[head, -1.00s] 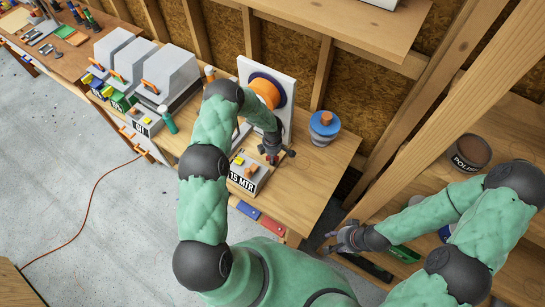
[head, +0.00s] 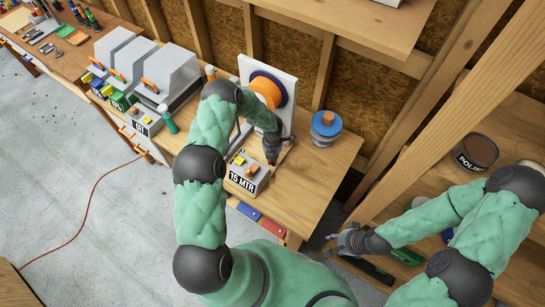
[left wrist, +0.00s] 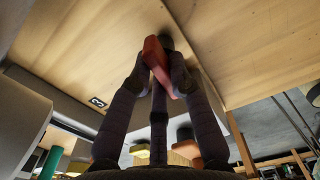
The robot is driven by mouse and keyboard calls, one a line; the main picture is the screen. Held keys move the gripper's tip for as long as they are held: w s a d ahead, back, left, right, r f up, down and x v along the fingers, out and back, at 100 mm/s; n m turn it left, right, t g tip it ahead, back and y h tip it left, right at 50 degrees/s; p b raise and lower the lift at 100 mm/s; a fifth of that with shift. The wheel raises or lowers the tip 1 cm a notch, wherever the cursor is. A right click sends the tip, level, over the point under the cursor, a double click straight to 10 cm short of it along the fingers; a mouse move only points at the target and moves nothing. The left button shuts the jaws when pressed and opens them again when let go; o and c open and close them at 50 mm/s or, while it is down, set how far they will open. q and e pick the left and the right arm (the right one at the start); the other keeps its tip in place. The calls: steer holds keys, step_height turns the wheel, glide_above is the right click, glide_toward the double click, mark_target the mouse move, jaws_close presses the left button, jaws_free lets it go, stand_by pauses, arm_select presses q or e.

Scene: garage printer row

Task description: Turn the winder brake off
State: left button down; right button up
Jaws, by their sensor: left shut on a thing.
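The winder stands on the wooden bench, with an orange spool (head: 267,92) on a white upright panel (head: 288,68). In front of it is a grey control box (head: 262,177) labelled 15 MTR, with yellow and orange buttons on top. My left gripper (head: 272,158) points down at the box's right rear side. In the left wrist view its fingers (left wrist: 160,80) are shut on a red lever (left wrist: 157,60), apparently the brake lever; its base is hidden. My right gripper (head: 345,240) hangs at the lower right, away from the winder; its finger opening is unclear.
Grey printers (head: 165,80) stand to the left. A shelf (head: 500,230) with a dark can (head: 475,152) is at the right. The bench right of the box is bare.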

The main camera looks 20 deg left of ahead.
arm_select(q)
steer(key=shift+n, duration=0.6)
steer(key=c, duration=1.1)
jaws_free()
steer(key=shift+c, duration=0.2)
steer(key=shift+r, duration=0.1)
step_height(320, 180, up, 12)
